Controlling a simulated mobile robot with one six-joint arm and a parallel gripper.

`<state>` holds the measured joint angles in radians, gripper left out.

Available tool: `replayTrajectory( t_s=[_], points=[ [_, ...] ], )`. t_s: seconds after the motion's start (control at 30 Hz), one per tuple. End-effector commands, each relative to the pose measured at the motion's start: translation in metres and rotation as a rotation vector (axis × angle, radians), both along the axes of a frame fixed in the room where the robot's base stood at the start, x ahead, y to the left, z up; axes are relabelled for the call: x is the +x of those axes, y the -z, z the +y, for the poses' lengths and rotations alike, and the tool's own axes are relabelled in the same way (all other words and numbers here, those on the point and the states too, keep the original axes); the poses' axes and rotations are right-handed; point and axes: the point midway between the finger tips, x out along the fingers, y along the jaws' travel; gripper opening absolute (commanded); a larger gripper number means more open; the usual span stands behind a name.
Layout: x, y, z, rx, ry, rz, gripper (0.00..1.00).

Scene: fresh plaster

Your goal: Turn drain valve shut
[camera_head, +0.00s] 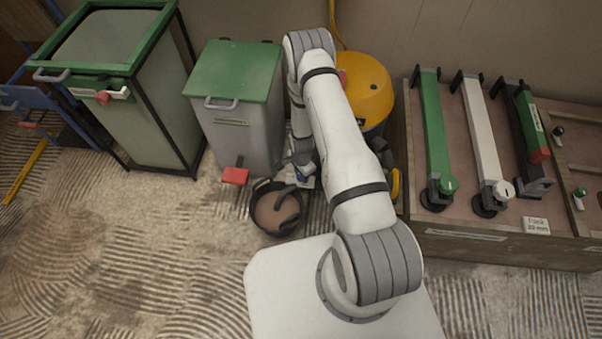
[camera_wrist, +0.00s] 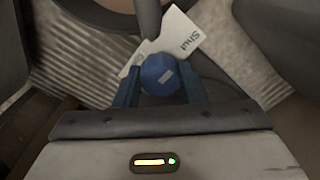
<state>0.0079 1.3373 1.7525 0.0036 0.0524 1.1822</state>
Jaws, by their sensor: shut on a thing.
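In the wrist view, a round blue knob (camera_wrist: 159,72), which appears to be the drain valve's handle, sits between the two blue fingers of my gripper (camera_wrist: 160,84). The fingers are closed on its sides. A pale mark shows on the knob's top. A white card (camera_wrist: 186,35) reading "Shut" lies just beyond the knob, tilted. In the head view, my gripper (camera_head: 303,163) is low beside the yellow-orange drum (camera_head: 367,88), partly hidden by my arm. The knob cannot be made out clearly there.
A black round tub (camera_head: 263,220) stands on the floor just in front of my gripper. A grey bin (camera_head: 243,140) with a green lid and red pedal stands to the left. A wooden rack (camera_head: 470,240) with several long tools is at right. The left foreground floor is clear.

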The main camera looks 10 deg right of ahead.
Motion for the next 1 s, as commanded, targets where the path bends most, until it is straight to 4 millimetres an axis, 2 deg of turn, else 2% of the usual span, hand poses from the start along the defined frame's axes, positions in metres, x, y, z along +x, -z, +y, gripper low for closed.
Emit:
replayTrajectory(
  t_s=[0.07,0.1,0.33,0.63,1.0],
  points=[
    [0.002,-0.001,0.0,0.001,0.001,-0.004,0.14],
    [0.002,-0.001,0.0,0.001,0.001,-0.004,0.4],
    [0.001,0.0,0.0,0.0,0.001,-0.002,0.59],
    [0.001,-0.006,0.0,0.0,0.001,-0.002,0.59],
    [0.002,-0.065,0.0,0.0,0.0,-0.003,0.59]
  ],
)
